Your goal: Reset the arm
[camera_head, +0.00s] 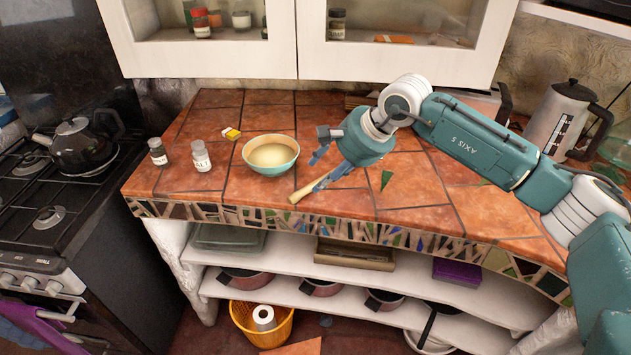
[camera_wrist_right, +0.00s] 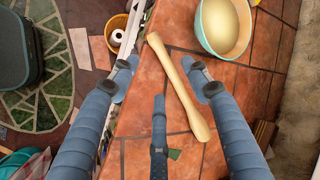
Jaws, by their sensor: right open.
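My right arm (camera_head: 470,140) reaches in from the right over the tiled counter. My right gripper (camera_head: 318,171) is open and empty. It is low near a pale wooden pin or pestle (camera_head: 300,195), which lies on the counter close to the front edge. In the right wrist view the wooden piece (camera_wrist_right: 181,88) shows between the spread fingers of the gripper (camera_wrist_right: 165,80). I cannot tell how high the fingers are above the counter. My left gripper is not in either view.
A teal bowl (camera_head: 268,172) stands just left of the gripper. A salt jar (camera_head: 201,157), a darker shaker (camera_head: 158,153) and a small yellow item (camera_head: 231,134) are farther left. A metal pot (camera_head: 557,120) stands at the right. White cabinets (camera_head: 205,55) hang above.

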